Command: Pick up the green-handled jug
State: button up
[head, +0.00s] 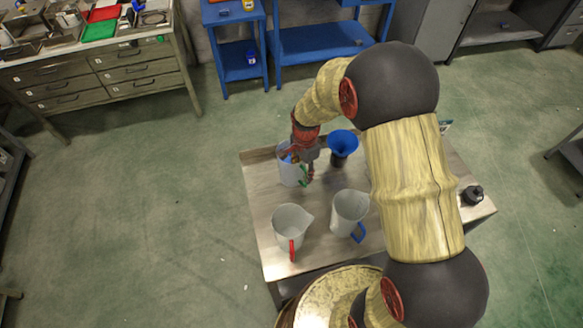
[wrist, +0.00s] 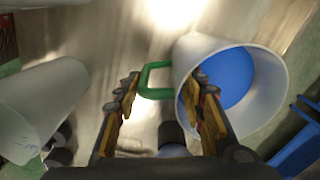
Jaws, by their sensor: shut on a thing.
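The green-handled jug (head: 287,175) is pale, with blue inside, near the table's far left corner. In the wrist view the jug (wrist: 268,105) is right of centre, its mouth facing the camera and its green handle (wrist: 155,64) pointing left. My gripper (head: 303,166) is over its right side in the head view. In the wrist view my gripper (wrist: 164,82) has its fingers apart around the handle side, the right finger overlapping the jug's mouth. It is shut on the jug. I cannot tell whether the jug's base touches the table.
A red-handled jug (head: 289,225) and a blue-handled jug (head: 348,210) stand nearer on the metal table (head: 262,200). A blue funnel (head: 343,141) is close to the right of my gripper. A small black object (head: 473,195) lies at the table's right edge.

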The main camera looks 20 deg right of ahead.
jog(key=shift+s+f, duration=0.1)
jog(key=c, duration=0.6)
grip_shut()
jog(key=shift+r, duration=0.2)
